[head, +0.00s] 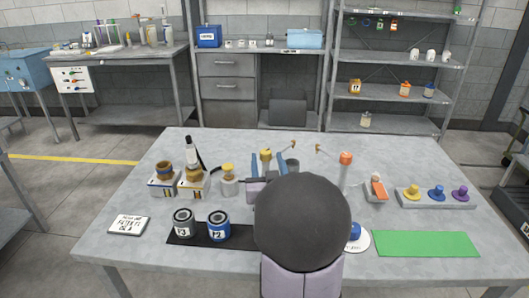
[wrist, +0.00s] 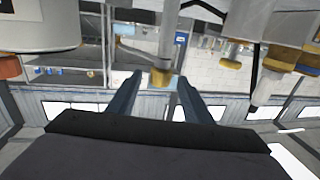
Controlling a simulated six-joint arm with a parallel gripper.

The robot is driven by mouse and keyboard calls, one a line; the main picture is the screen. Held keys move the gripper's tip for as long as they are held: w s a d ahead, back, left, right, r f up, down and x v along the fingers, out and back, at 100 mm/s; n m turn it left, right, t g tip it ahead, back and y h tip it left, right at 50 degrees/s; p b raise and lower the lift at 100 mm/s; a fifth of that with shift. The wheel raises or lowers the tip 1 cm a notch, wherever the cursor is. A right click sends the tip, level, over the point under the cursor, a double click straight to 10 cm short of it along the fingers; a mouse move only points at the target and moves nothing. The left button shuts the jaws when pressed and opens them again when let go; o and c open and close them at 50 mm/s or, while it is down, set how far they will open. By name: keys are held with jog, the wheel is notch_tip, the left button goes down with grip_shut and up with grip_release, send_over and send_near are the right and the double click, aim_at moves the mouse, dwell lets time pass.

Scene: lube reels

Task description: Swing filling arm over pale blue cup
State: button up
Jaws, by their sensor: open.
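My gripper (head: 269,163) is open over the back middle of the table, with its blue fingers apart. A post with a yellow cap (head: 266,154) stands between or just beyond the fingers. In the upside-down wrist view the gold cap (wrist: 161,77) lies between the open fingertips (wrist: 160,73); contact cannot be told. A thin rod with a small tip (head: 293,143) runs from near this post, apparently the filling arm. An orange-capped post (head: 346,158) to the right has a similar rod tip (head: 318,148). I cannot make out a pale blue cup; my arm hides the table's middle.
Cans marked 13 (head: 183,223) and 12 (head: 219,226) stand on a black mat. Brown-topped jars (head: 165,179) and a white jar (head: 229,183) stand left. A peg tray (head: 436,196) is at right. The green mat (head: 425,244) is bare. A blue item (head: 355,231) is partly hidden.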

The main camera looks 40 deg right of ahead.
jog(key=p+x, duration=0.1)
jog(key=x, duration=0.6)
jog(key=shift+w, duration=0.2)
jog(key=shift+c, duration=0.7)
grip_shut()
